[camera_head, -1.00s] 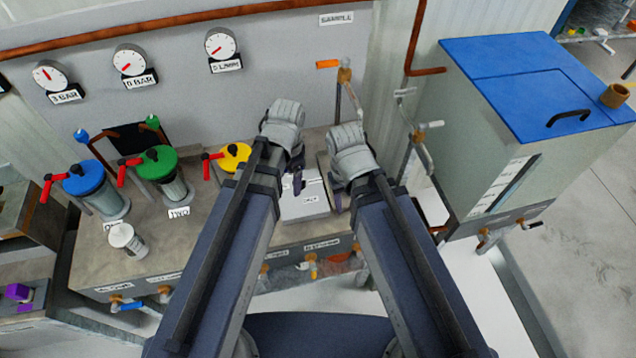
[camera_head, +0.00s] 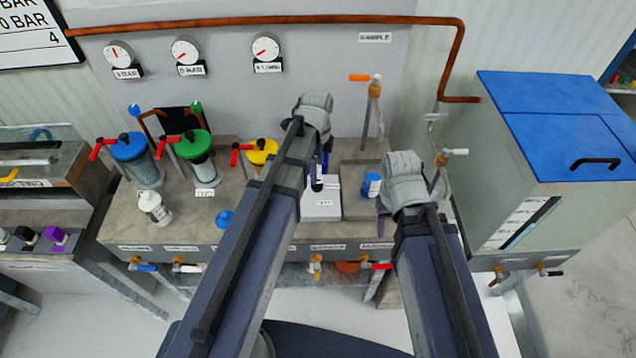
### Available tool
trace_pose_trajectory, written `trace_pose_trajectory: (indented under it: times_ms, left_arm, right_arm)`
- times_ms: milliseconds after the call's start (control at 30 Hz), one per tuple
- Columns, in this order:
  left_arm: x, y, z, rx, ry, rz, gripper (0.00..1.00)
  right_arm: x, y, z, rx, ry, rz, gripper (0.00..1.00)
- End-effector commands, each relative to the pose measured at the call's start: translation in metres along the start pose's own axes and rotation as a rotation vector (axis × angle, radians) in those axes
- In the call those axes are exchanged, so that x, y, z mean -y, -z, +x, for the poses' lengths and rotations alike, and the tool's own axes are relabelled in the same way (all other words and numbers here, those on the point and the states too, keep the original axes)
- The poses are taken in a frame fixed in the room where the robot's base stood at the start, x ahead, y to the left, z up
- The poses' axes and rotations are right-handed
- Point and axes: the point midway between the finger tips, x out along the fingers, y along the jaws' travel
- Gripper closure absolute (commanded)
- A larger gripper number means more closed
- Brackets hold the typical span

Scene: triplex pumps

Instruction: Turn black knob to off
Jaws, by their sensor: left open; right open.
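A small black block-shaped knob (camera_head: 22,237) sits at the far left on a grey panel, beside a purple one (camera_head: 55,236); its setting is too small to read. Small black knobs also top the blue (camera_head: 130,148), green (camera_head: 195,148) and yellow (camera_head: 262,152) pump heads. Which one is the task's knob I cannot tell. My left gripper (camera_head: 319,180) is open above the bench, by a white box. My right gripper (camera_head: 384,208) is open further right, near a small blue-topped container. Both are well right of the far-left black knob, and their fingers are partly hidden by my wrists.
The stone bench (camera_head: 240,225) carries the pumps and a white bottle (camera_head: 154,207). Valves with coloured handles line its front. A blue-lidded tank (camera_head: 560,120) stands at the right. Gauges (camera_head: 186,51) and a copper pipe (camera_head: 260,21) are on the wall behind.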

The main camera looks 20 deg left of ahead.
Motion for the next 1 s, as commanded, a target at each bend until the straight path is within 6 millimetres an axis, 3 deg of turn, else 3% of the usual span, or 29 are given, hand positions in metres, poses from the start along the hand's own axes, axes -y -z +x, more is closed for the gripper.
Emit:
trace_pose_trajectory:
  times_ms: [500, 867, 1000]
  left_arm:
    - [0.0, 0.0, 0.065, 0.0, 0.0, -0.001, 0.23]
    - [0.0, 0.0, 0.067, 0.0, 0.0, -0.001, 0.23]
    - [0.0, 0.0, 0.067, 0.0, 0.0, -0.001, 0.35]
  right_arm:
    - [0.006, 0.004, 0.064, 0.0, 0.0, 0.0, 0.5]
    - [0.006, 0.004, 0.067, 0.0, 0.0, 0.0, 0.5]
    - [0.006, 0.004, 0.067, 0.0, 0.0, 0.0, 0.5]
